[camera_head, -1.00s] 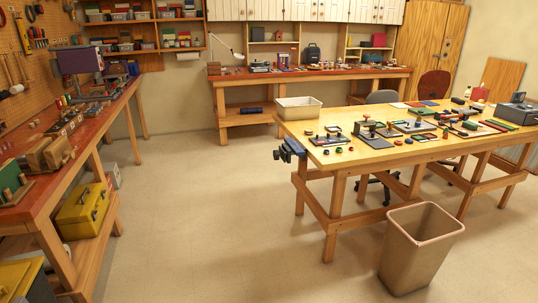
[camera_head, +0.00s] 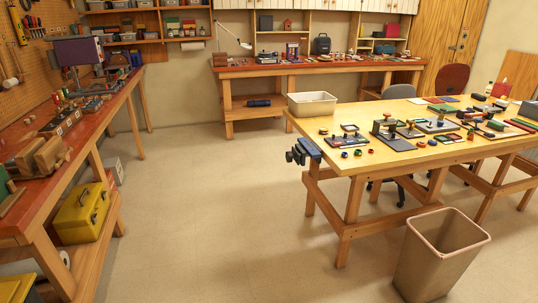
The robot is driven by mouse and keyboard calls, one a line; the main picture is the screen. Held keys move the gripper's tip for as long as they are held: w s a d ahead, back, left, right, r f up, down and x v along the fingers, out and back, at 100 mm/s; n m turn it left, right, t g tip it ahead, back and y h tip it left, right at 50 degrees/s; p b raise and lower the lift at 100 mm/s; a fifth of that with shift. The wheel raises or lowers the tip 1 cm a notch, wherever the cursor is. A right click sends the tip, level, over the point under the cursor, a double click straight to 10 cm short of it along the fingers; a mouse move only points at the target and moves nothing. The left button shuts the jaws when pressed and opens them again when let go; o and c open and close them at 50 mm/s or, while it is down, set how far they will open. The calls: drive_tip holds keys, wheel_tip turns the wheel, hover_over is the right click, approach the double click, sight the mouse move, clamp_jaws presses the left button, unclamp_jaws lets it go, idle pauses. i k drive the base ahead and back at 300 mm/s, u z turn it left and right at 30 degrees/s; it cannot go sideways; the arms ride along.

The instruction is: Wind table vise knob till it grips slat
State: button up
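A dark blue-grey table vise (camera_head: 304,150) is fixed to the left end of the wooden worktable (camera_head: 390,165), at the tabletop's edge. Its knob side seems to face left, but the knob is too small to make out clearly. I cannot tell a slat in or near the vise jaws. My gripper is not in view.
A tan waste bin (camera_head: 438,255) stands on the floor in front of the worktable. A red-topped bench (camera_head: 75,140) runs along the left, with a yellow toolbox (camera_head: 82,212) on its lower shelf. The floor (camera_head: 215,210) between is clear.

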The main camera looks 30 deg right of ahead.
sight(289, 157)
drive_tip(key=u, duration=0.6)
drive_tip(key=i, duration=1.6)
drive_tip(key=u, duration=0.1)
